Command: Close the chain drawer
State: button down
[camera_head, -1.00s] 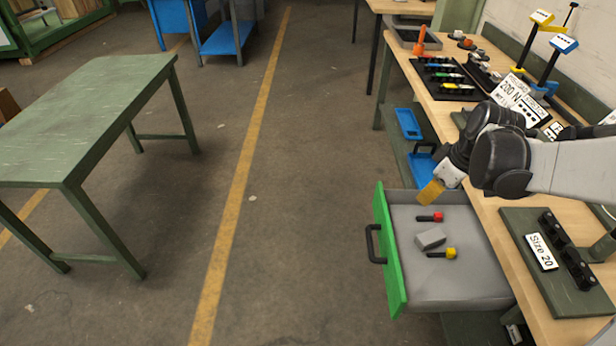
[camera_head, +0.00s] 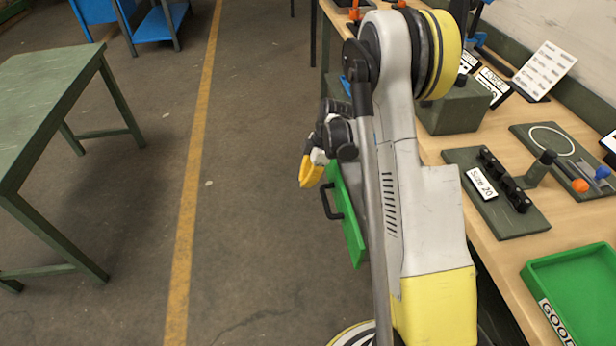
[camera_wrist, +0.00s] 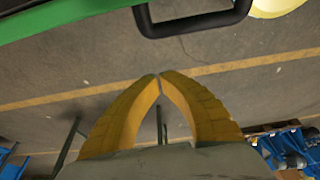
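The chain drawer has a green front (camera_head: 349,228) with a dark bar handle (camera_head: 328,203). The front stands out to the left of the bench, so the drawer is open. Its inside is hidden behind my arm in the head view. My gripper (camera_head: 306,180), with yellow fingers, is near the far end of the green front, on its outer side. In the wrist view the fingertips (camera_wrist: 160,76) meet with nothing between them. The handle (camera_wrist: 196,24) and the green front (camera_wrist: 60,20) show ahead of the fingertips, apart from them.
The wooden bench (camera_head: 437,150) on the right carries a Size 20 fixture (camera_head: 495,190) and a green tray (camera_head: 575,285). A green table (camera_head: 50,95) stands at the left. The floor between, with a yellow line (camera_head: 190,200), is clear.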

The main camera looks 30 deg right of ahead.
jog(key=f+b, duration=0.1)
jog(key=d+f+b, duration=0.2)
jog(key=shift+s+d+f, duration=0.2)
jog(key=shift+s+f, duration=0.1)
jog(key=shift+f, duration=0.1)
